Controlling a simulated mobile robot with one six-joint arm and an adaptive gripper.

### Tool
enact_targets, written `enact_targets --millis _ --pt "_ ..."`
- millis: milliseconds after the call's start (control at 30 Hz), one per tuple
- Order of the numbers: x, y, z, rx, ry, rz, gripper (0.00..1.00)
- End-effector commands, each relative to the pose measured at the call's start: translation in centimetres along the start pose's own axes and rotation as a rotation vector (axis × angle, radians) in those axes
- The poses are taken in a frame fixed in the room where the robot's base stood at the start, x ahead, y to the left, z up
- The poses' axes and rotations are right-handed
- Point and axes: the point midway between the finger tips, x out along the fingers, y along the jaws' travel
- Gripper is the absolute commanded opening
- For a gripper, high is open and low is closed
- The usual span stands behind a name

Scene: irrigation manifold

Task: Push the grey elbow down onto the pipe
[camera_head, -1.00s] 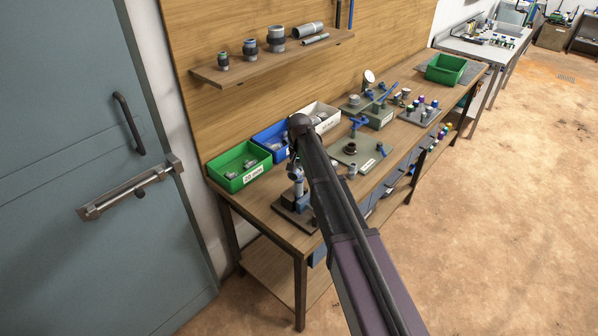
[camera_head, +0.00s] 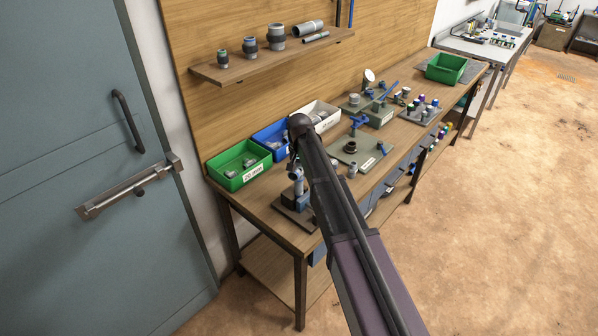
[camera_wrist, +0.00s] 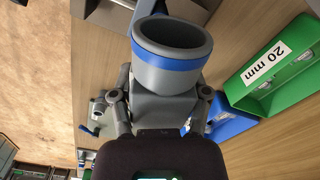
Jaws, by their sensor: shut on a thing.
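The grey elbow (camera_wrist: 165,75) with a blue band fills the upper middle of the wrist view, its round open mouth towards the top of the picture. My gripper (camera_wrist: 164,98) is shut on it, with one finger at each side of its body. The pipe cannot be made out in the wrist view; the elbow hides what lies beyond it, so I cannot tell how far the elbow sits on it. In the head view my arm covers most of the gripper and elbow, above a dark stand (camera_head: 294,216) at the near end of the bench.
A green bin (camera_head: 240,168) marked 20 mm, a blue bin (camera_head: 272,142) and a white bin (camera_head: 318,112) line the back of the bench (camera_head: 268,222). A grey-green plate (camera_head: 362,150) with fittings lies to the right. A shelf (camera_head: 270,62) with fittings hangs above.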

Motion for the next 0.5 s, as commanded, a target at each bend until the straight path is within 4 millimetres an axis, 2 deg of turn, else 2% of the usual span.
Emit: enact_targets --millis 500 --pt "1.06 0.04 -0.02 0.000 0.000 0.000 0.13"
